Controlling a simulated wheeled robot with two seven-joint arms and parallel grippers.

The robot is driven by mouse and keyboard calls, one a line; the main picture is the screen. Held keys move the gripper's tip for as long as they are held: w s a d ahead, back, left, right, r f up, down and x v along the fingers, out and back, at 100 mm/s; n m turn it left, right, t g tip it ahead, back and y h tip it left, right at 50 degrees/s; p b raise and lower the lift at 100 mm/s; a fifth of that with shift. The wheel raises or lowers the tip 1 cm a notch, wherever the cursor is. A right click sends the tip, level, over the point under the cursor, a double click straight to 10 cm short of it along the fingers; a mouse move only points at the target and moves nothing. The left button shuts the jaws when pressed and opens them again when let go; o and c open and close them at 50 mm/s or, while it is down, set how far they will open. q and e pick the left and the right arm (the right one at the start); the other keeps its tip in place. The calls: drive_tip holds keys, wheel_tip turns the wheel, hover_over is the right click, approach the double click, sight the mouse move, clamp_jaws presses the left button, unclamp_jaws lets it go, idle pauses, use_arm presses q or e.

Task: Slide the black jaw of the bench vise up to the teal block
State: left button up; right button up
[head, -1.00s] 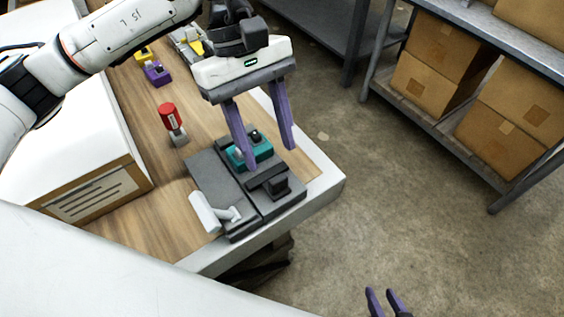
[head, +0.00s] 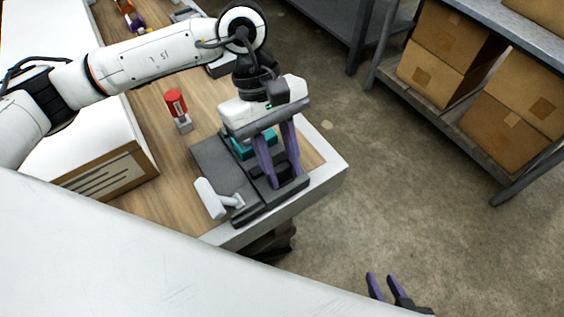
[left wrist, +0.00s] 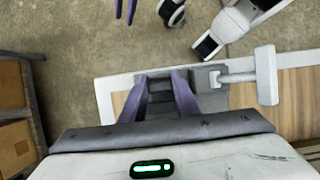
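The bench vise (head: 222,165) sits at the table's near corner, with its pale handle (head: 211,199) toward me. The teal block (head: 240,149) sits on the vise, partly hidden behind my left gripper. The black jaw (head: 284,171) is on the near side of the teal block, with a gap that the fingers partly hide. My left gripper (head: 284,180) points down with a purple finger on each side of the jaw, closed onto it. The left wrist view shows the jaw (left wrist: 160,98) filling the space between the fingers. My right gripper (head: 386,283) is empty, fingers apart, away from the table.
A red-topped tool (head: 176,107) stands on the wooden tabletop (head: 155,110) behind the vise. A white box (head: 115,165) stands left of it. A shelf with cardboard boxes (head: 438,58) is at the right, across open floor (head: 400,190).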

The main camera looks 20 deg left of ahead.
use_arm(q)
clamp_jaws()
drive_tip(key=w+a+b, duration=0.2)
drive_tip(key=a, duration=0.1)
drive_tip(key=shift+w+a+f+b, duration=0.2)
drive_tip(key=shift+w+b, duration=0.15)
drive_tip(key=shift+w, duration=0.05)
drive_tip(key=shift+w+a+r, duration=0.1)
drive_tip(key=shift+a, duration=0.1)
drive_tip(key=shift+r, duration=0.15)
drive_tip(key=o, duration=0.9)
unclamp_jaws()
drive_tip(key=shift+c, duration=0.2)
